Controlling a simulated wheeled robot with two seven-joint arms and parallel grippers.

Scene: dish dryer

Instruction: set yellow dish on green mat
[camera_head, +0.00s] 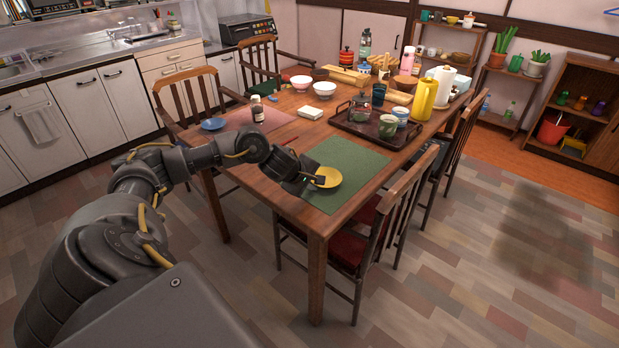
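The yellow dish (329,176) is at the near end of the wooden table, over the green mat (352,162). It looks roughly level; I cannot tell whether it rests on the mat or is just above it. My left gripper (317,179) reaches in from the left, with its fingertips at the dish's left rim. The fingers are small and dark, so I cannot tell whether they are closed on the rim. My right gripper is not in view.
A dark tray (346,125) with a teapot and cups stands just beyond the mat. A pink mat (270,120) with a bottle and a blue dish (213,124) lie to the left. Chairs stand around the table (300,214).

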